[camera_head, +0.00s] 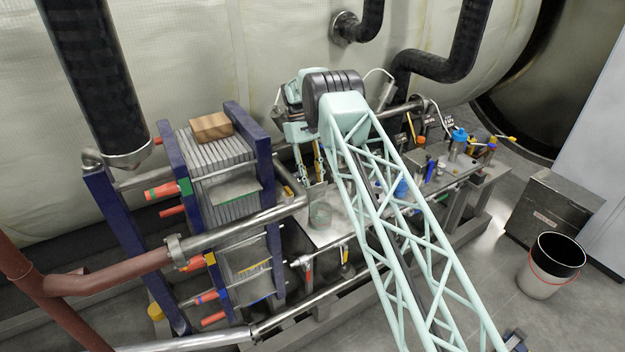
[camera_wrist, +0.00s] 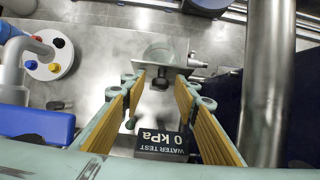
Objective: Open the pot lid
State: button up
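A clear, glass-like pot (camera_head: 320,216) stands on the metal bench in the head view, below my gripper (camera_head: 313,178). In the wrist view a clear round vessel (camera_wrist: 158,50) shows beyond the fingertips, beside a grey metal fitting. I cannot make out a separate lid on it. A small dark knob-like piece (camera_wrist: 160,83) shows between the fingertips in the wrist view; I cannot tell what it belongs to. My gripper (camera_wrist: 160,78) is open, its yellow-padded fingers apart, with nothing visibly held. The arm hides part of the bench in the head view.
A black "WATER TEST 0 kPa" display (camera_wrist: 161,142) shows between the fingers. A thick metal pipe (camera_wrist: 267,80) runs at the right of the wrist view. A plate stack (camera_head: 222,165) in a blue frame stands left. Bottles and tools crowd the bench's right part. A bucket (camera_head: 545,283) stands on the floor.

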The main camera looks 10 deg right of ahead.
jog(key=shift+w+r, duration=0.1)
jog(key=shift+r, duration=0.05)
jog(key=v, duration=0.7)
dwell(0.6)
jog(key=shift+o, duration=0.2)
jog(key=shift+r, duration=0.25)
